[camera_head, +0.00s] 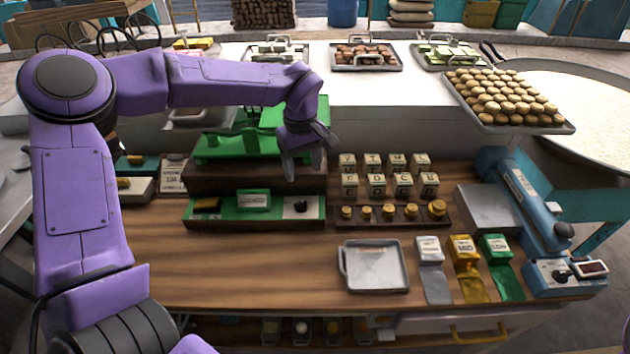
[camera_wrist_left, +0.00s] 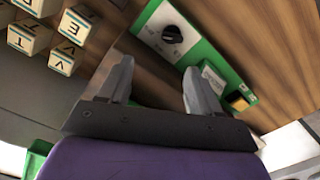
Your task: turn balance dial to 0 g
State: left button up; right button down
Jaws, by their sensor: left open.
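The black dial knob (camera_head: 301,207) sits on a white plate at the right end of the green panel (camera_head: 228,212), in front of the green balance (camera_head: 238,145). In the left wrist view the knob (camera_wrist_left: 173,34) shows beyond my fingers, with the green panel (camera_wrist_left: 213,57) slanting down to the right. My left gripper (camera_head: 304,168) is above and behind the knob, tilted downward. Its fingers (camera_wrist_left: 160,80) are apart with nothing between them, and they do not touch the knob. The dial's markings are too small to read. My right gripper is not in view.
Lettered blocks (camera_head: 388,175) and a rack of brass weights (camera_head: 393,213) stand right of the panel. A metal tray (camera_head: 375,268) and a blue scale (camera_head: 535,215) are farther right. The wooden counter (camera_head: 240,262) in front of the panel is clear.

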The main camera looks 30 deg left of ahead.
aim_at(299, 202)
pick_arm(q)
jog(key=s+f, duration=0.1)
jog(key=f, duration=0.1)
jog(key=s+f+p, duration=0.1)
jog(key=s+f, duration=0.2)
jog(key=shift+s+a+f+p, duration=0.1)
jog(key=shift+a+f+p, duration=0.1)
jog(key=shift+f+p, duration=0.2)
jog(key=w+f, duration=0.1)
jog(key=f, duration=0.1)
jog(key=w+f, duration=0.1)
jog(key=w, duration=0.1)
jog(key=shift+d+f, duration=0.15)
jog(key=shift+f, duration=0.25)
jog(key=shift+s+r, duration=0.15)
jog(key=shift+s, duration=0.1)
jog(key=shift+s+r, duration=0.15)
jog(key=shift+s, duration=0.15)
jog(key=c, duration=0.3)
jog(key=shift+s, duration=0.15)
jog(key=c, duration=0.5)
jog(key=shift+c, duration=1.2)
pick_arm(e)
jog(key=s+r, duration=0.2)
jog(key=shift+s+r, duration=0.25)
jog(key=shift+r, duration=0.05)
